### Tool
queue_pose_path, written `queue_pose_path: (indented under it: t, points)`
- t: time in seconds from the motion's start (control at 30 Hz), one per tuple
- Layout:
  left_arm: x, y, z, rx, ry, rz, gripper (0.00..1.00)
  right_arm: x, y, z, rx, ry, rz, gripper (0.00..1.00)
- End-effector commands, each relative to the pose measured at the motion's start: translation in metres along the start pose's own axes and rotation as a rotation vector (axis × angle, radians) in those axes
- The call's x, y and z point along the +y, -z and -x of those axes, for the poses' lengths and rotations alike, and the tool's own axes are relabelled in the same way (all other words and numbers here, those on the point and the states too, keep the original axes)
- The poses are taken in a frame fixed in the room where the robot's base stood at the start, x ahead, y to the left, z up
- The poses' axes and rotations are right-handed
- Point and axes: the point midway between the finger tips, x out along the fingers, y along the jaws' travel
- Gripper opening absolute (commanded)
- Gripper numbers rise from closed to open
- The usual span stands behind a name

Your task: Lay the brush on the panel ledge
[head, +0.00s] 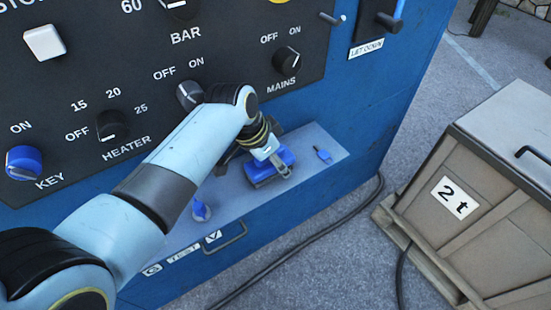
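The brush (263,170), a blue block with a dark underside, rests on or just above the light blue panel ledge (236,205), below the MAINS knob. My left gripper (254,170) reaches down over it from the left. Its fingers look spread: one pale fingertip is at the brush's front right side, and a dark finger stands apart to the left of the brush. The arm hides part of the ledge and of the brush's back. My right gripper is not in view.
Knobs and switches cover the dark panel (215,40) behind. A black handle (226,238) is below the ledge. A crate (475,190) stands right; cable (330,226) lies on the ground.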

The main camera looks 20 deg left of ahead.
Motion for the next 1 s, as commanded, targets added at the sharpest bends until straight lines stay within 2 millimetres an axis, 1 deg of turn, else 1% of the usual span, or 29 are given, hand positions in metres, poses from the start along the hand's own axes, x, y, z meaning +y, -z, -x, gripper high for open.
queue_pose_path:
  t: [0.03,0.1,0.33,0.47,0.57,0.8,0.9,1.0]
  points:
    - [0.0,0.0,0.0,0.0,0.0,0.0,0.63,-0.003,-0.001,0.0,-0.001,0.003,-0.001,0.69]
    - [0.0,0.0,0.0,0.0,0.0,0.0,0.69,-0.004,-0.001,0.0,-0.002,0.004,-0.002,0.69]
    - [0.0,0.0,0.001,0.0,0.0,0.0,0.69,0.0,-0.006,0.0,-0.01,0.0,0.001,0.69]
    - [-0.001,0.002,0.009,0.001,0.002,0.0,0.69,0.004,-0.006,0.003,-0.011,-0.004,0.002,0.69]
    - [-0.001,0.002,0.027,0.002,0.003,0.0,0.69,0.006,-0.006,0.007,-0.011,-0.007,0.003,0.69]
    - [-0.001,0.002,0.082,0.002,0.004,-0.001,0.69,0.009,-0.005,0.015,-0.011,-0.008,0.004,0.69]
    - [-0.001,0.002,0.1,0.001,0.002,-0.001,0.69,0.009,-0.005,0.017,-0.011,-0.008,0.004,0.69]
    - [-0.001,0.002,0.113,0.001,0.001,0.0,0.69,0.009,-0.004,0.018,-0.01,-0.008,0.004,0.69]
